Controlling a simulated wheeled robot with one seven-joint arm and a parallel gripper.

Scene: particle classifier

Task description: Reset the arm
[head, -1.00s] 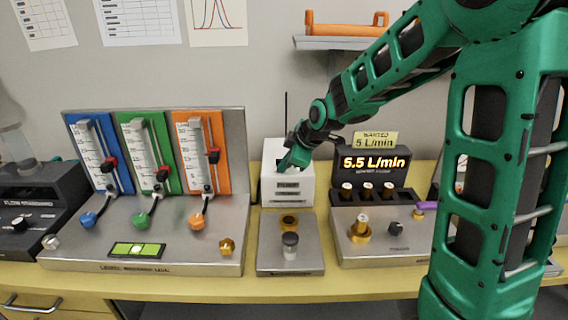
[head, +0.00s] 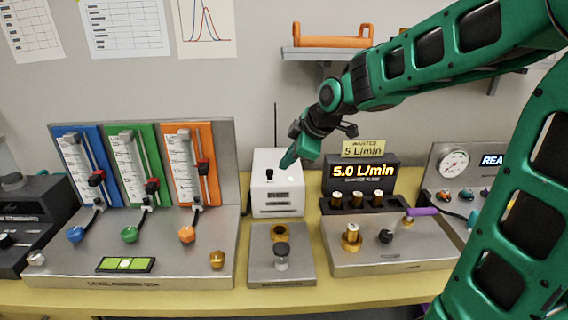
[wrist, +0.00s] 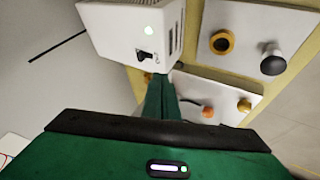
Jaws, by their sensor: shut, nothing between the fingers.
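My green arm reaches in from the right in the head view. My gripper (head: 288,160) is shut and empty, its tip just above the back right of a white box (head: 278,196). I cannot tell from the head view whether it touches the box. In the wrist view my gripper's fingers (wrist: 160,92) are together, and the white box (wrist: 128,38) lies beyond them with a black switch and a lit green light on its face.
A flow panel (head: 120,262) with blue, green and orange gauges stands at left. A display (head: 362,172) reads 5.0 L/min, under a sign for 5 L/min. A gauge panel (head: 450,165) is at right. An orange tray (head: 333,36) sits on a wall shelf.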

